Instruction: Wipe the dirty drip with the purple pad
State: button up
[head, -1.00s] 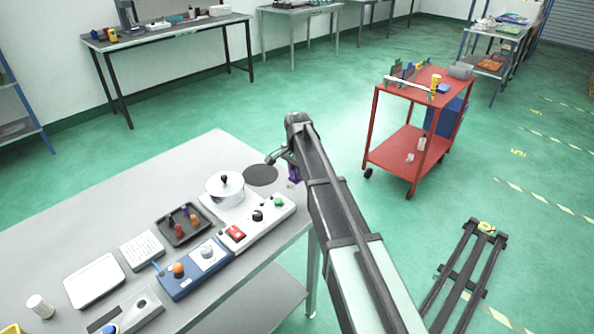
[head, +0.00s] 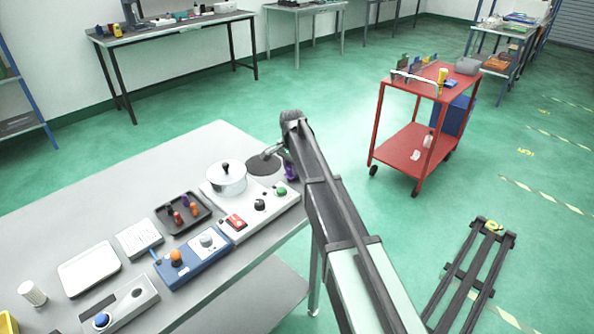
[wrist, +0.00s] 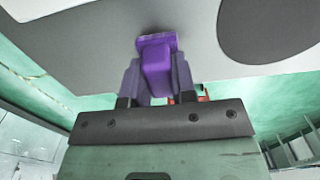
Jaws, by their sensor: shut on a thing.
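The purple pad (wrist: 157,62) is a block with a wider flat face, held between the fingers of my gripper (wrist: 157,80) in the wrist view. My gripper is shut on it. In the head view the purple pad (head: 291,171) shows only partly beside my arm, near the right edge of the grey table (head: 110,197). A small dark brown smear, likely the dirty drip (wrist: 180,29), lies on the pale surface just beyond the pad's face in the wrist view. I cannot tell whether pad and smear touch. In the head view I cannot make out the drip.
A dark round disc (head: 264,164) lies left of the pad, beside a white lidded pot (head: 228,181). A white control panel (head: 275,205) with knobs, a black tray (head: 183,221) and a blue box (head: 192,264) stand nearer. A red cart (head: 405,150) stands right of my arm.

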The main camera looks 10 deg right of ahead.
jog(key=w+a, duration=0.1)
jog(key=w, duration=0.1)
jog(key=shift+w+a, duration=0.35)
jog(key=shift+w, duration=0.05)
jog(key=shift+s+d, duration=0.6)
jog(key=shift+s, duration=0.4)
jog(key=shift+s+d, duration=0.65)
jog(key=shift+s, duration=0.4)
jog(key=shift+s+d, duration=0.6)
jog(key=shift+s, duration=0.4)
notch_tip(320, 180, up, 7)
jog(key=p, duration=0.7)
jog(key=shift+r, duration=0.2)
notch_tip(320, 180, down, 6)
jog(key=b, duration=0.5)
jog(key=shift+b, duration=0.35)
jog(key=shift+f+b, duration=1.05)
jog(key=shift+f, duration=0.05)
jog(key=shift+r, duration=0.1)
